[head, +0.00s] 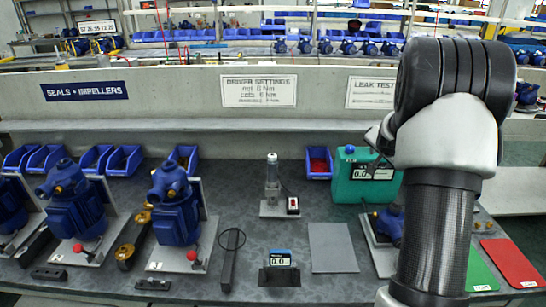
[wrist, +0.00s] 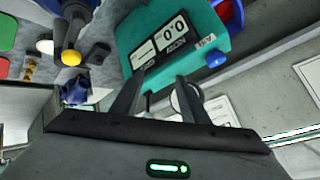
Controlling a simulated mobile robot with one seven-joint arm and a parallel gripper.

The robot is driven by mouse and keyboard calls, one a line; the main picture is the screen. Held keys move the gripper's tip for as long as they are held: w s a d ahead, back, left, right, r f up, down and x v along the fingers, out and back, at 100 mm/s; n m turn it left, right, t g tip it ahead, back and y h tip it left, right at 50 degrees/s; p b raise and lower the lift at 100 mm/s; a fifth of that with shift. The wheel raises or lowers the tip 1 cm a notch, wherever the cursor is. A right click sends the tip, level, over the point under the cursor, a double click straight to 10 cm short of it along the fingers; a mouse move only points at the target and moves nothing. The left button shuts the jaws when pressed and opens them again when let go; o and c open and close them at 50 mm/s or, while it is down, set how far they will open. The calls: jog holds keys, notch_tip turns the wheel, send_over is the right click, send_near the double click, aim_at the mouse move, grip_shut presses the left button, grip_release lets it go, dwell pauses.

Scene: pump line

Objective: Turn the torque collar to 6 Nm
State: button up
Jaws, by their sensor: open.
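A slim upright tool (head: 272,172), pale at the top, stands on a light base at the middle of the bench; it looks like the driver. Its torque collar and any setting marks are too small to make out. A small display (head: 281,258) in front of it reads 0.0. My gripper (wrist: 160,76) is open and empty in the wrist view, its fingers pointing at the teal tester box (wrist: 140,30) with a dark display. In the head view my arm hides the gripper. The upright tool is not recognisable in the wrist view.
The teal tester (head: 345,190) stands right of the tool. Blue pumps (head: 75,205) (head: 175,210) on plates fill the left. A grey pad (head: 333,247), a green pad (head: 481,273) and a red pad (head: 512,262) lie in front. A settings sign (head: 258,91) hangs behind.

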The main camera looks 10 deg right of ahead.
jog(key=s+a+f+m+g+y, duration=0.2)
jog(key=s+a+f, duration=0.1)
jog(key=f, duration=0.3)
jog(key=s+a+f+m+g+y, duration=0.1)
jog(key=s+a+f+m+y, duration=0.15)
jog(key=s+f, duration=0.2)
jog(key=s+a+f+m+y, duration=0.2)
jog(key=a+f+y, duration=0.15)
jog(key=a, duration=0.25)
jog(key=m+t+y+b, duration=0.2)
jog(key=m+t+y, duration=0.6)
jog(key=m+y, duration=0.1)
send_near(272, 155)
jog(key=b+x, duration=0.1)
jog(key=x, duration=0.9)
jog(key=shift+b, duration=0.4)
jog(key=shift+s, duration=0.1)
grip_shut()
jog(key=shift+n, duration=0.25)
